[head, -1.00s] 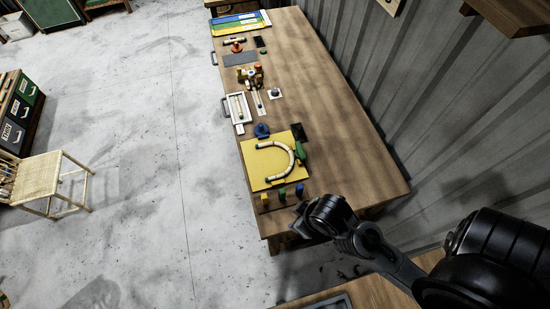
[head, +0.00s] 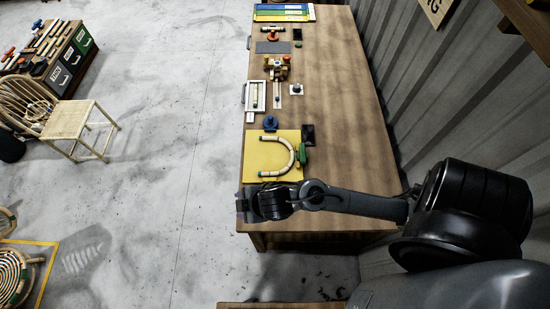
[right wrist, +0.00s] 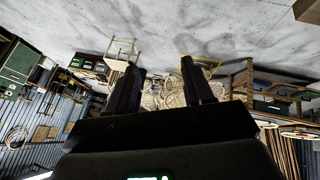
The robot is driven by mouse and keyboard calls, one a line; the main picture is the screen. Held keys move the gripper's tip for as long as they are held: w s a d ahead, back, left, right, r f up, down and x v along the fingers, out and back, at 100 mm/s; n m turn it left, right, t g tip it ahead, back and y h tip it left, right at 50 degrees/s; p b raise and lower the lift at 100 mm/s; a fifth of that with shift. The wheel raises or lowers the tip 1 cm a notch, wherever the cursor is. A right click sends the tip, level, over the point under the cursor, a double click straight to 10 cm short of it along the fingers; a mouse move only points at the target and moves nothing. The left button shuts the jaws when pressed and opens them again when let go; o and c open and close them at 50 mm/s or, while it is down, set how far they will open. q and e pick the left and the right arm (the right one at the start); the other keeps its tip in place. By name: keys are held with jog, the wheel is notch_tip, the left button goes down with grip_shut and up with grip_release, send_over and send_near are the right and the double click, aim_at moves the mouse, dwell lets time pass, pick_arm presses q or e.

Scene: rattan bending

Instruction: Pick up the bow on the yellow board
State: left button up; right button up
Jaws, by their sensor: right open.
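The bow (head: 291,150) is a pale, U-shaped piece of rattan with green bands, its open side facing left. It lies on the yellow board (head: 255,153), which is on the near part of the wooden bench. My right gripper (head: 242,205) is just below the board's near edge in the head view, apart from the bow. Its two fingers are spread with nothing between them in the right wrist view (right wrist: 160,82). The arm's wrist hides the board's near side. The bow does not show in the right wrist view. My left gripper is in no view.
A green clamp-like piece (head: 303,153) touches or lies close to the bow's right side. A black item (head: 308,134) and a blue knob (head: 270,122) sit behind the board. A white tray (head: 249,96) is farther back. The bench's right side is bare wood (head: 345,110).

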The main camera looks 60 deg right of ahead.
jog(key=w+d+f+n+y+b, duration=0.1)
jog(key=w+f+n+b, duration=0.35)
jog(key=f, duration=0.25)
jog(key=n+g+h+b, duration=0.2)
jog(key=n+g+b, duration=0.1)
jog(key=g+b, duration=0.45)
send_over(288, 166)
jog(key=shift+t, duration=0.35)
notch_tip(288, 166, down, 11)
jog(key=shift+s+d+r, duration=0.1)
jog(key=shift+s+r, duration=0.05)
notch_tip(288, 166, down, 5)
jog(key=shift+b, duration=0.3)
jog(key=shift+f, duration=0.45)
grip_shut()
